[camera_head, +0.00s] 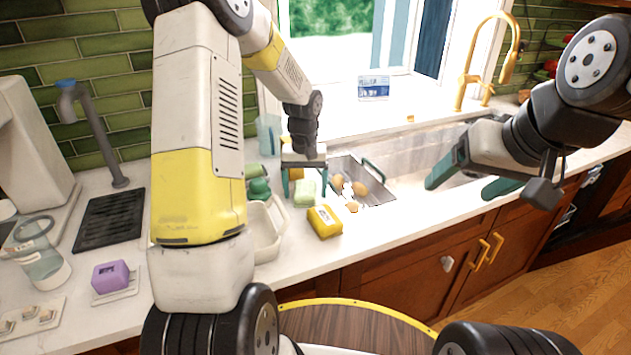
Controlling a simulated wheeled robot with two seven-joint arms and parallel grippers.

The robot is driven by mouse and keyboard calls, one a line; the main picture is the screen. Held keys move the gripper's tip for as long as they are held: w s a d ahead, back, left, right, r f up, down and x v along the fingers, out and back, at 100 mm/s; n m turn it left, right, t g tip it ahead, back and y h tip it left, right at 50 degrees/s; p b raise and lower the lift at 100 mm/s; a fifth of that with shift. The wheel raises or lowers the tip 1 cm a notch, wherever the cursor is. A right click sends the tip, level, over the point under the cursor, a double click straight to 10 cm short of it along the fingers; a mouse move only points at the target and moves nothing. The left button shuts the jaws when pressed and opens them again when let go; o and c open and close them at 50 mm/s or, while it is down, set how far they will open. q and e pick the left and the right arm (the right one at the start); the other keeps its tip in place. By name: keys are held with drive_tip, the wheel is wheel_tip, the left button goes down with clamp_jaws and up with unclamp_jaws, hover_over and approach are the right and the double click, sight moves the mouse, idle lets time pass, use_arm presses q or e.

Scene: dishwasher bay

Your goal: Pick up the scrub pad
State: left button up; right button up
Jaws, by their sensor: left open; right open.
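A pale green block (305,193), which looks like the scrub pad, lies on the white counter beside the metal tray. My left gripper (305,184) is open and points down over it, with one teal finger on each side. I cannot tell whether the fingers touch it. A yellow packet-like block (325,222) lies just in front of it, and a purple block (110,276) sits on a small dish at the left. Either could also be a pad. My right gripper (459,189) is open and empty, above the counter's front edge by the sink.
A metal tray (376,194) with brown, egg-like items stands right of the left gripper. A white bin (266,245) and a green bottle (259,187) are at its left. The sink (415,155) and gold faucet (464,90) are behind. The counter right of the yellow block is clear.

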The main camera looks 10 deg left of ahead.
sight(305, 187)
use_arm(q)
drive_tip(key=shift+c, duration=0.4)
drive_tip(key=c, duration=1.3)
wheel_tip(305, 187, up, 10)
drive_tip(key=shift+r, duration=0.1)
drive_tip(key=shift+c, duration=0.2)
